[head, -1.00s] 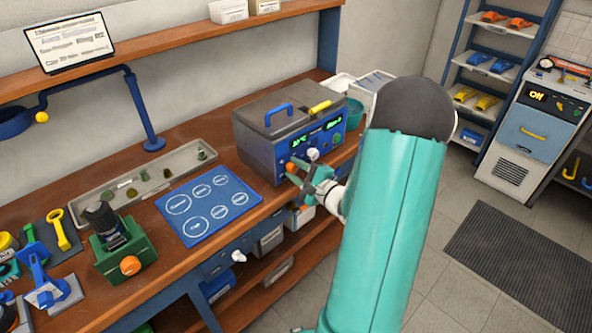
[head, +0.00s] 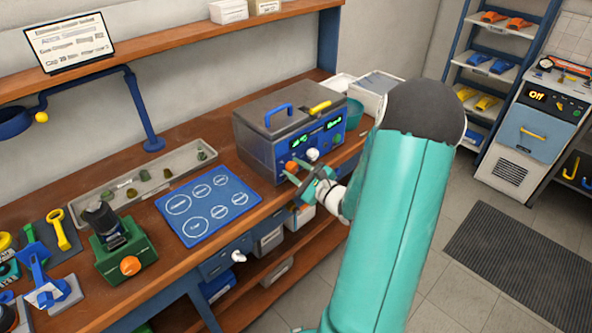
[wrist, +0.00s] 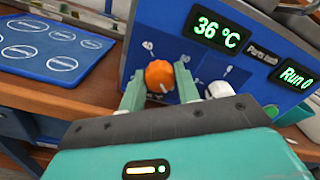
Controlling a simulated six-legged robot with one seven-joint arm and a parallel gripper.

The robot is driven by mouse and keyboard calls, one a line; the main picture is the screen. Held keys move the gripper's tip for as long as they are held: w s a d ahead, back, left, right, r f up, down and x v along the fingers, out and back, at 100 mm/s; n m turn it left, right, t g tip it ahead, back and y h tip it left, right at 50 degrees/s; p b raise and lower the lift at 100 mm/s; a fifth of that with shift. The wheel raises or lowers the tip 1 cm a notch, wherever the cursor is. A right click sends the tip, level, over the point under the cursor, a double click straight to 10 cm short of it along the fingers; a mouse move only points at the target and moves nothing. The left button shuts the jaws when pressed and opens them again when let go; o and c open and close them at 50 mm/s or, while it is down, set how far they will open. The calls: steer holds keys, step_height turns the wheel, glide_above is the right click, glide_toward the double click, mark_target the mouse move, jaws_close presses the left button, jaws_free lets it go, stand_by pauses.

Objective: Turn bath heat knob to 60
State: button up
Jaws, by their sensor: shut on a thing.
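The bath (head: 262,150) is a grey box with a lid, a blue handle and a dark blue front panel. In the wrist view its green display (wrist: 216,28) reads 36 °C. The orange knob (wrist: 159,76) sits on the panel below the display, with small scale marks around it. It also shows in the head view (head: 291,167). My gripper (wrist: 160,84) is shut on the orange knob, one green finger on each side. In the head view my gripper (head: 304,180) reaches the panel from the front right. The finger contact and the knob's pointer cannot be made out clearly.
A white knob (wrist: 220,89) sits close to the right finger, under a second display (wrist: 297,75) reading "Run 0". A blue mat (head: 209,205) with white circles and a tray (head: 140,185) of small parts lie left of the bath. A wooden shelf runs above the bench.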

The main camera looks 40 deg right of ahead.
steer(key=o, duration=1)
steer(key=s, duration=1.4)
steer(key=shift+d, duration=0.2)
